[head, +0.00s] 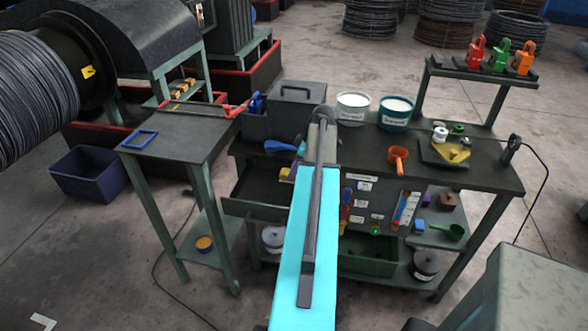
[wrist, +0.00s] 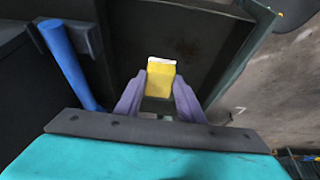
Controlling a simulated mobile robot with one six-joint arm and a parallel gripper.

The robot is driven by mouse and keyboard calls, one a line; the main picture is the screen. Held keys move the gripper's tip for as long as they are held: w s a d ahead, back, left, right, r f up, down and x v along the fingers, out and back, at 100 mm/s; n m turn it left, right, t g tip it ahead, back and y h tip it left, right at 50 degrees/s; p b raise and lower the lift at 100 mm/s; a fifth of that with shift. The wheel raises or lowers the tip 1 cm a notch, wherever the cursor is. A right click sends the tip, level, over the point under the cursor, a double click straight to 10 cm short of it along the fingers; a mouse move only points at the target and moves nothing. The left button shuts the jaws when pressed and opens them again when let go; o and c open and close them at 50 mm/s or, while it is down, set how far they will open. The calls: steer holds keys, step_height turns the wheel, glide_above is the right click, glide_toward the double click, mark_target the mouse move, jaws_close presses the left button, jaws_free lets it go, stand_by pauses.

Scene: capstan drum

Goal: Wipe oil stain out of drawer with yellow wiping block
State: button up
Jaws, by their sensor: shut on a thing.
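The yellow wiping block (wrist: 159,80), with a pale strip along its far edge, sits between the purple fingers of my gripper (wrist: 160,88) in the wrist view. The gripper is shut on it. In the head view, a bit of the yellow block (head: 286,173) shows beside my arm, which hides most of the gripper. The open drawer (head: 255,209) extends from the left side of the workbench. In the wrist view, the block is over the dark drawer floor (wrist: 212,40); I cannot tell whether it touches. A faint brownish patch (wrist: 185,47) shows on the floor beyond the block.
A blue handle (wrist: 65,62) lies left of the gripper in the wrist view. Drawer walls close in around the gripper. On the workbench (head: 470,178) stand two tubs (head: 395,113) and an orange scoop (head: 398,157). A side table (head: 175,143) stands left of the drawer.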

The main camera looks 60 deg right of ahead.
mark_target(294, 181)
steer(key=shift+f, duration=0.15)
steer(key=shift+f+b, duration=1.2)
steer(key=shift+f, duration=1.65)
steer(key=shift+f+b, duration=0.65)
steer(key=shift+f, duration=0.35)
steer(key=shift+a, duration=0.1)
steer(key=shift+s+a+r, duration=0.1)
steer(key=shift+s+a, duration=0.15)
steer(key=shift+a, duration=0.55)
steer(key=shift+s+a, duration=0.25)
steer(key=shift+a, duration=0.55)
steer(key=shift+s+a+b, duration=0.25)
steer(key=shift+a, duration=0.6)
steer(key=shift+s+a+b, duration=0.25)
steer(key=shift+a, duration=0.55)
steer(key=shift+a, duration=0.1)
